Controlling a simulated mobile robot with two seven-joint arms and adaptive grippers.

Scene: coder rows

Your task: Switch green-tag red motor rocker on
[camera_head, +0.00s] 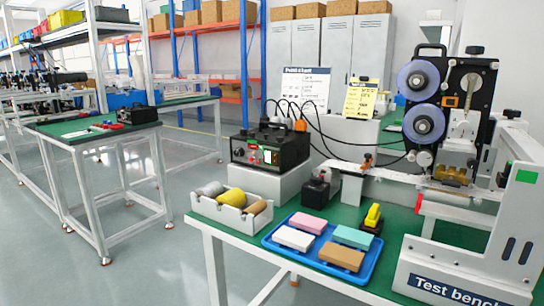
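A green square tag (526,176) is on the white end frame of the coder machine (465,180) at the right. I cannot make out a red motor rocker beside this tag. A red bar (419,203) shows at the left end of the machine's white rail. A black control box (270,148) with a small lit display, green and red spots and cables on top stands on a white block at the bench's back left. A small yellow piece on a black base (373,216) stands on the bench. Neither of my grippers is in view.
A blue tray (325,269) with several coloured blocks and a white bin (230,214) with rolls occupy the green bench front. A small black box (315,192) stands behind them. A "Test bench" sign (459,287) is at lower right. Open floor lies left, before another table (90,134).

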